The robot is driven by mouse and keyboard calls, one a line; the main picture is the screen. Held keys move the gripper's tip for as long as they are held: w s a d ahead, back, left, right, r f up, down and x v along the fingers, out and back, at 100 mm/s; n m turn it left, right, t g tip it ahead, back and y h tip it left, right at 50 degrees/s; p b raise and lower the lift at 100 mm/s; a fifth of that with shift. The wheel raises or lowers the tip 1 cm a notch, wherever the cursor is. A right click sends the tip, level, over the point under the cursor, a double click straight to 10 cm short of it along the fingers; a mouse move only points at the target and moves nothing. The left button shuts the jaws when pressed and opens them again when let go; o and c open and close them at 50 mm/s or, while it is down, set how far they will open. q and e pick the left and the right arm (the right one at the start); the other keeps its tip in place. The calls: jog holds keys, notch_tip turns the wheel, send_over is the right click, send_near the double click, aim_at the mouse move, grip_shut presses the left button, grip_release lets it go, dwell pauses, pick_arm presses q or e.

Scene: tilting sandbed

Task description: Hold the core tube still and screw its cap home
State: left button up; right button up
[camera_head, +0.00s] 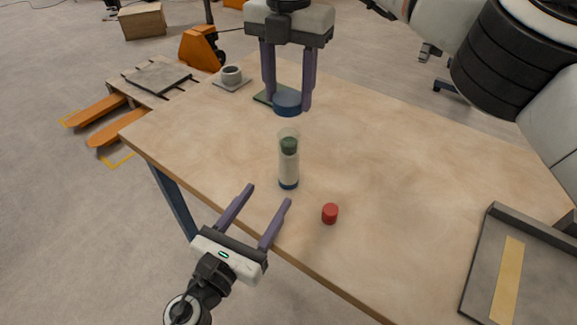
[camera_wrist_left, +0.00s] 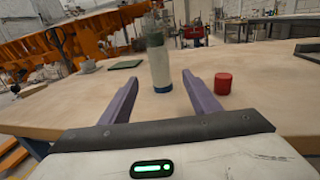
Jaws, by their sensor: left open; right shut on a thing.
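The core tube (camera_head: 288,168) stands upright near the table's front edge, clear with a pale fill, a dark green layer on top and a blue base. It also shows in the left wrist view (camera_wrist_left: 159,62). My left gripper (camera_head: 270,194) is open and empty, low in front of the tube, its fingers pointing toward it. My right gripper (camera_head: 289,106) is shut on the blue cap (camera_head: 287,100) and holds it above and behind the tube's top in the picture. The cap is apart from the tube. In the left wrist view the cap cannot be made out.
A red cylinder (camera_head: 330,213) stands right of the tube, also seen in the left wrist view (camera_wrist_left: 222,83). A grey tray (camera_head: 483,262) is at the right. A green mat (camera_head: 263,97) and a cup (camera_head: 231,75) on a grey square lie behind. The table's middle right is clear.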

aim_at(284, 170)
pick_arm(q)
jog(key=x, duration=1.2)
grip_shut()
pick_arm(e)
jog(key=shift+f, duration=2.5)
jog(key=shift+f, duration=0.85)
jog(key=shift+f, duration=0.6)
